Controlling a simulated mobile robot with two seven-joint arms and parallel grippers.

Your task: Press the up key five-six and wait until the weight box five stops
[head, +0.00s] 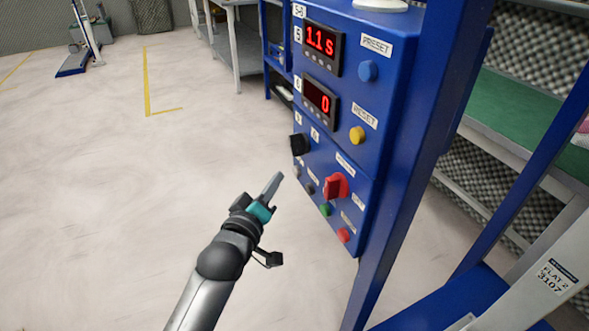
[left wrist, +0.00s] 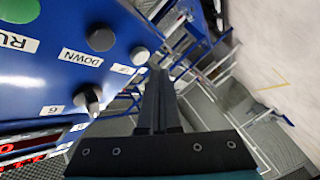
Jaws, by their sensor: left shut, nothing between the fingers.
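The blue control panel (head: 385,110) carries a 5-6 label at its top. The up key is a small light grey button (left wrist: 139,55) beside its UP label in the left wrist view; it shows small near the panel's left edge (head: 297,172) in the head view. My left gripper (head: 277,178) is shut and empty, just left of the panel. Its fingertips (left wrist: 157,75) show near the key in the left wrist view, with a small gap in the picture; contact cannot be told. I cannot pick out weight box five. My right gripper is out of view.
A dark down button (left wrist: 100,38) and a black knob (left wrist: 92,98) sit close to the key. Red displays read 1.1s (head: 321,42) and 0 (head: 320,98). A red switch (head: 336,186) sticks out. Open floor (head: 130,190) lies left; shelves (head: 520,125) stand right.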

